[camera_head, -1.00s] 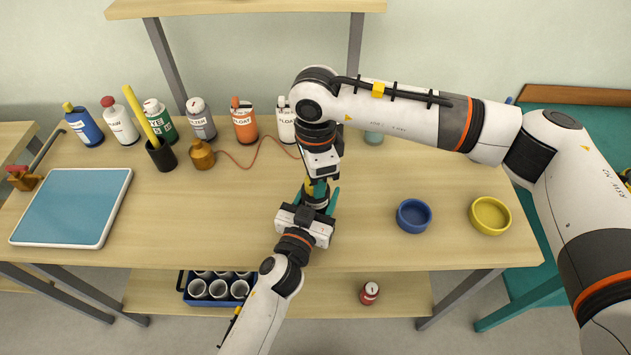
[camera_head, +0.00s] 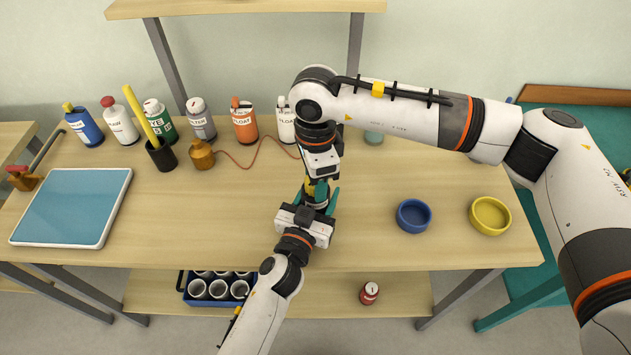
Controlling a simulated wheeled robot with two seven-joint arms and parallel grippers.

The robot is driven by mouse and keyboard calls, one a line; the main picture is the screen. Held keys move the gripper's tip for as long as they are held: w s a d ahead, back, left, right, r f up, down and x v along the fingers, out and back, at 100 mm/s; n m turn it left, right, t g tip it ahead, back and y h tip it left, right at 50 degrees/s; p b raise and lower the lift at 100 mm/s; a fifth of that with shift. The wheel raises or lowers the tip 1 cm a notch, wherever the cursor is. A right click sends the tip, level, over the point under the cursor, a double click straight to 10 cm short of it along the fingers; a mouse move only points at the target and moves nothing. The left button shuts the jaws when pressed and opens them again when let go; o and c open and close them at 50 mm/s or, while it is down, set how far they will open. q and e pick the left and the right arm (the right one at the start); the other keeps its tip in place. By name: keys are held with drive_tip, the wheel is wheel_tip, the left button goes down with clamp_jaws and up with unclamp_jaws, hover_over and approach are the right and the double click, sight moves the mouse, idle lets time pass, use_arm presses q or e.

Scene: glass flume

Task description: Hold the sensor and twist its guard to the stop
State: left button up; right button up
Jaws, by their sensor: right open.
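The sensor (camera_head: 317,197) is a small dark upright body with some yellow near its top, in the middle of the bench. My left gripper (camera_head: 318,199) comes from the front, its teal fingers on either side of the sensor and shut on it. My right gripper (camera_head: 316,186) points down from above, right over the sensor's top, with its jaws open. It hides most of the top, so the guard cannot be made out clearly. Whether the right fingers touch the guard cannot be told.
A blue bowl (camera_head: 413,217) and a yellow bowl (camera_head: 490,215) stand to the right. A brown weight (camera_head: 201,155) with a cord and several bottles line the back. A blue-topped tray (camera_head: 72,208) lies at the left. The bench between tray and grippers is clear.

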drive_tip(key=n, duration=0.4)
drive_tip(key=shift+n, duration=0.4)
drive_tip(key=n, duration=0.3)
drive_tip(key=shift+n, duration=0.4)
